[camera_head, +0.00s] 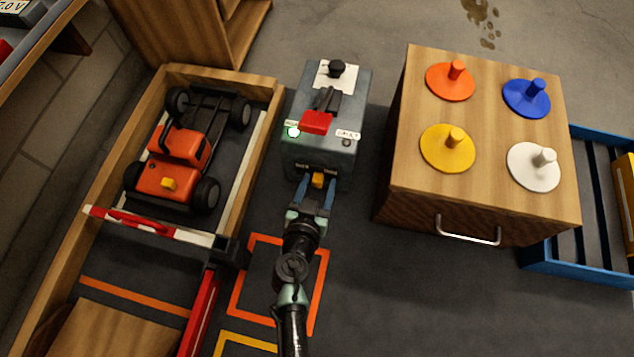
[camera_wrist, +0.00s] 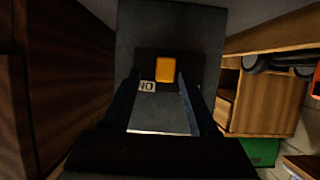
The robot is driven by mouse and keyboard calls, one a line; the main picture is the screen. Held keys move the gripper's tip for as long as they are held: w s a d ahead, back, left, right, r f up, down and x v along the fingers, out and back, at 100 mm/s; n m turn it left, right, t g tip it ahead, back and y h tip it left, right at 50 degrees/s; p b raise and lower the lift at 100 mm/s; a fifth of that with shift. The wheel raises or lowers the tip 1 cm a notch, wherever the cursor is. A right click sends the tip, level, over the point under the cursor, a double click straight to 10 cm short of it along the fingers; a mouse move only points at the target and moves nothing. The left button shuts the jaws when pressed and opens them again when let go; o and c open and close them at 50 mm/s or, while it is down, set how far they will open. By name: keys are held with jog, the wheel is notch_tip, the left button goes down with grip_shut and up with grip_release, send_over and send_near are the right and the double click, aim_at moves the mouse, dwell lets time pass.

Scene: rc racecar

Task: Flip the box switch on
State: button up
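The grey control box (camera_head: 320,115) stands upright in the middle of the head view. A small yellow switch (camera_head: 318,180) sits on its near face, below two small dark labels. In the wrist view the yellow switch (camera_wrist: 166,69) sits toward the right of a dark slot, with a white label (camera_wrist: 147,86) at lower left. My gripper (camera_head: 316,190) is open, its two fingers pointing at the near face on either side of the switch. The wrist view shows my gripper (camera_wrist: 156,80) with a gap between the fingers. I cannot tell whether either finger touches the switch.
A wooden pen with an orange racecar (camera_head: 174,165) is left. A wooden cabinet (camera_head: 480,215) with coloured discs is right. Dark floor lies between.

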jog(key=p+v, duration=0.2)
jog(key=v, duration=1.1)
dwell(0.4)
